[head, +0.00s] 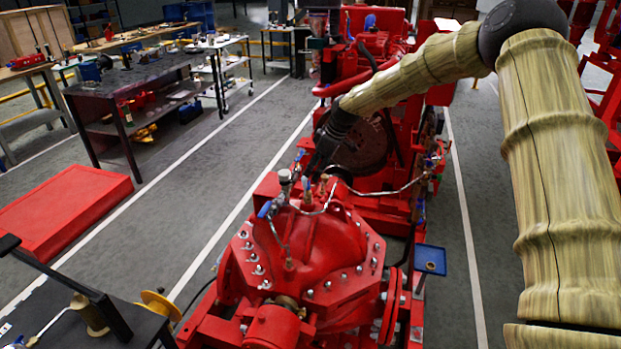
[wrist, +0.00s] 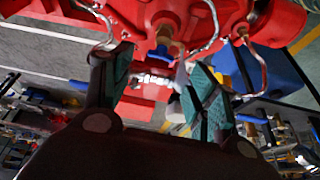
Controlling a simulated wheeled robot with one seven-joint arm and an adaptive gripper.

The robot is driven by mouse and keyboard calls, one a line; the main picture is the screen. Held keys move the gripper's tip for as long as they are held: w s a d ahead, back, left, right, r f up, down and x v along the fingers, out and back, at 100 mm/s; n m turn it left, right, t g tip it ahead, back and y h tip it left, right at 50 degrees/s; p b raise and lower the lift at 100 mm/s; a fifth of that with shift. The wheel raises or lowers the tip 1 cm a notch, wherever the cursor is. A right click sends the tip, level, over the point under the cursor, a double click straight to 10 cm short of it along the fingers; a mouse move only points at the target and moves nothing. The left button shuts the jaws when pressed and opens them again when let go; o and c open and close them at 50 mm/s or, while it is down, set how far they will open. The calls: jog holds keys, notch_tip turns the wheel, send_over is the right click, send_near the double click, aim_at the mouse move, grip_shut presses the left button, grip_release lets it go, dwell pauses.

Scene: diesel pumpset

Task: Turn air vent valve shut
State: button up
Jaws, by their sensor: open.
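The red pump casing (head: 310,240) fills the lower middle of the head view. On its top stands a silver vent fitting (head: 285,178) with thin metal lines and small blue handles, one blue handle (head: 265,209) at its left. My gripper (head: 311,170) is just right of and above this fitting, pointing down. In the wrist view my gripper (wrist: 160,64) is open, its teal pads apart. A brass fitting (wrist: 164,38) and a silver fitting (wrist: 150,80) appear between the fingers. A grey lever-like part shows near the right pad. I cannot tell whether any finger touches the valve.
The red engine (head: 365,150) stands behind the pump. Thin bent metal lines (wrist: 215,25) run close to the fingers. A blue tray (head: 430,260) is right of the pump.

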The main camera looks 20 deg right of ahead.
aim_at(309, 183)
jog(key=shift+p+x, duration=0.7)
jog(key=shift+x, duration=2.2)
jog(key=shift+c, duration=0.4)
jog(key=c, duration=1)
